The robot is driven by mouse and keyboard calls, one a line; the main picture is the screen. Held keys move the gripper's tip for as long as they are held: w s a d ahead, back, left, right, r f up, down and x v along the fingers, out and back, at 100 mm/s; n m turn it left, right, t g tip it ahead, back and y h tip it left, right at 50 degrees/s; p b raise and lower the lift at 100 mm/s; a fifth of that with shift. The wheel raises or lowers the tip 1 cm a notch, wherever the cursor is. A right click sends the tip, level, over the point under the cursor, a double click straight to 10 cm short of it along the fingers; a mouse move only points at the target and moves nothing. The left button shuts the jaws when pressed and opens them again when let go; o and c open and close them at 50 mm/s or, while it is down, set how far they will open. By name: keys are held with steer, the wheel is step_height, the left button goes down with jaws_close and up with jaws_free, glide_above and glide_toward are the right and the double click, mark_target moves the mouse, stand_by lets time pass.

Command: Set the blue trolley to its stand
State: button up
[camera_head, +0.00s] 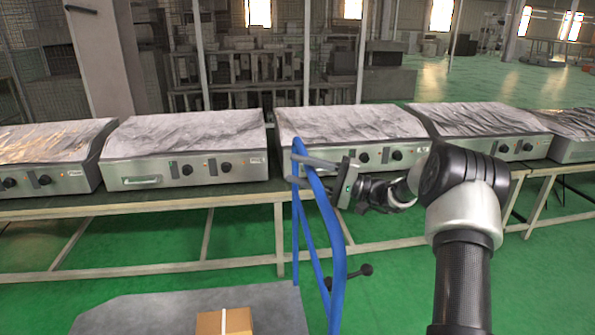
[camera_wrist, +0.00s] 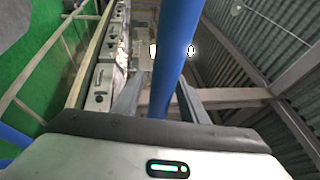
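The blue trolley shows as a bent blue tube handle (camera_head: 338,265) rising from a grey deck (camera_head: 130,315) at the bottom of the head view. My gripper (camera_head: 298,170) is at the upper part of this handle. Its two fingers stand apart, one on each side of the blue tube. In the wrist view the tube (camera_wrist: 172,60) runs between the fingers (camera_wrist: 160,85), with a gap at the left finger; I see no firm hold.
A cardboard box (camera_head: 224,321) sits on the deck. Behind the handle a long table (camera_head: 240,198) carries several metal heating units (camera_head: 185,165). A dark double-knobbed part (camera_head: 348,277) is beside the handle. Green floor (camera_head: 400,270) is open at the right.

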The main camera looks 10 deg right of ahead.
steer(key=shift+w+a+r, duration=0.1)
steer(key=shift+w+a, duration=0.05)
steer(key=shift+a, duration=0.2)
steer(key=shift+c, duration=0.4)
jaws_close()
